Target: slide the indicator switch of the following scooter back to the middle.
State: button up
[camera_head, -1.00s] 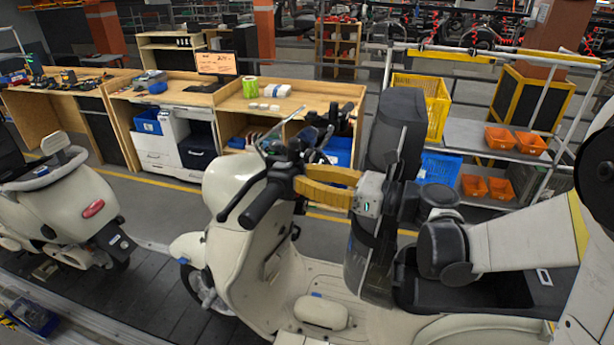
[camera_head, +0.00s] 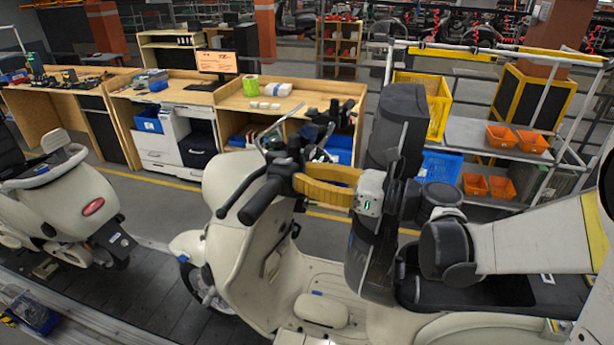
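The nearer cream scooter (camera_head: 238,268) stands on the slat conveyor, its handlebar turned toward my arm. Its near black handlebar grip (camera_head: 265,197) and lever point down to the left. The indicator switch is too small or hidden behind the handlebar and my gripper to make out. My gripper (camera_head: 300,165) is at the handlebar, with its dark fingers beside the controls near the inner end of the grip.
Another cream scooter (camera_head: 85,215) stands ahead on the left. Wooden workbenches (camera_head: 235,102) line the back beyond the walkway. A rack (camera_head: 480,132) with orange bins and a yellow crate (camera_head: 437,108) stands behind my arm.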

jog(key=shift+a, duration=0.1)
jog(key=v, duration=1.2)
jog(key=shift+s, duration=0.1)
jog(key=s+a+f+n+g+h+b, duration=0.1)
jog(key=s+f+n+h+b, duration=0.15)
jog(key=f+b, duration=0.35)
jog(key=s+a+f+n+h+b, duration=0.1)
jog(key=a+f+n+h+b, duration=0.2)
jog(key=f, duration=0.6)
jog(key=s+f+n+g+h+b, duration=0.1)
jog(key=f+n+h+b, duration=0.15)
jog(key=f+b, duration=0.4)
jog(key=s+d+f+n+h+b, duration=0.4)
jog(key=f+n+b, duration=0.3)
jog(key=f+n, duration=0.1)
jog(key=s+d+f+n+t+h+b, duration=0.1)
jog(key=s+d+f+n+h+b, duration=0.3)
jog(key=f+n+b, duration=0.4)
notch_tip(320, 180, down, 3)
jog(key=shift+d+f, duration=0.2)
jog(key=shift+d, duration=0.25)
